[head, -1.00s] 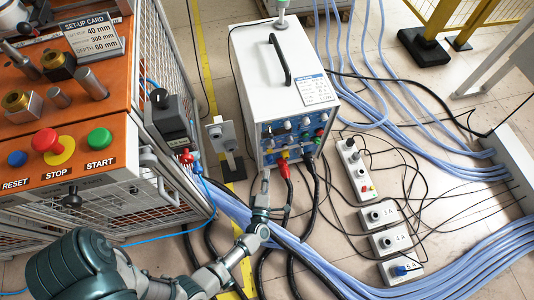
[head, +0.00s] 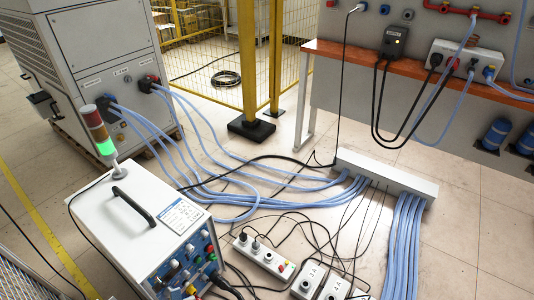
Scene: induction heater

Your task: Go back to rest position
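Neither of my grippers nor my arms shows in the head view now. The white induction heater unit (head: 135,222) stands at the lower left with a black handle on top. Its front panel of knobs and plugs (head: 190,268) is partly cut off by the bottom edge. A signal tower (head: 98,130) on it is lit green. The orange control bench with the reset, stop and start buttons is out of view.
Blue hoses run across the floor from a grey cabinet (head: 90,60) to a floor duct (head: 385,178). Power strips (head: 263,258) and black cables lie at bottom centre. A yellow post (head: 247,75) and an orange-topped bench (head: 375,66) stand behind.

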